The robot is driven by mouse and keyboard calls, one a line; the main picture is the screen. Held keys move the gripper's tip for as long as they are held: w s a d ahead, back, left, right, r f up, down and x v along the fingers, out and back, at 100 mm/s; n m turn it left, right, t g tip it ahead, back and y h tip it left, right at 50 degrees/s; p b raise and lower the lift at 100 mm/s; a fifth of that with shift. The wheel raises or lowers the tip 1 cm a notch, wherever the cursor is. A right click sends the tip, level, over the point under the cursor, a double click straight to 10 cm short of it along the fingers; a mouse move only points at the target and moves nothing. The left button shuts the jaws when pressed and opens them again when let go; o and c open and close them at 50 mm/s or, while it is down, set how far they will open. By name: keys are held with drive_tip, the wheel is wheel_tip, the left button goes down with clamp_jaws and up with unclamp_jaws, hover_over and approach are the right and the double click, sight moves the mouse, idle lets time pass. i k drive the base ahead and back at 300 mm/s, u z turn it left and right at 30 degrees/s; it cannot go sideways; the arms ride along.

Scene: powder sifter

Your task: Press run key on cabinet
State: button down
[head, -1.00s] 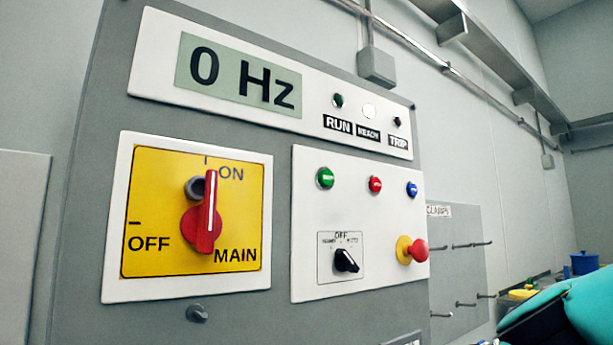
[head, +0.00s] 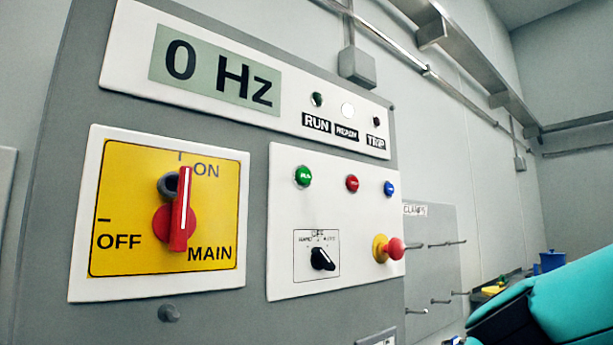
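The grey cabinet (head: 235,318) fills the left and middle of the head view. The display (head: 216,72) reads 0 Hz. The RUN lamp (head: 317,99) looks dark green. The red main switch handle (head: 180,212) points up toward ON. A teal and black part of my arm shows at the lower right. My gripper is not in view.
A red mushroom button (head: 394,249) on a yellow base sticks out at the panel's lower right. A black selector knob (head: 322,259) is below the green key. A grey board with pegs (head: 436,250) and a blue container (head: 552,261) are beyond. Nothing blocks the panel's front.

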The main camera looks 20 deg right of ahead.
sight(304, 175)
drive_tip(key=z, duration=2.65)
drive_tip(key=k, duration=0.6)
drive_tip(key=u, duration=1.5)
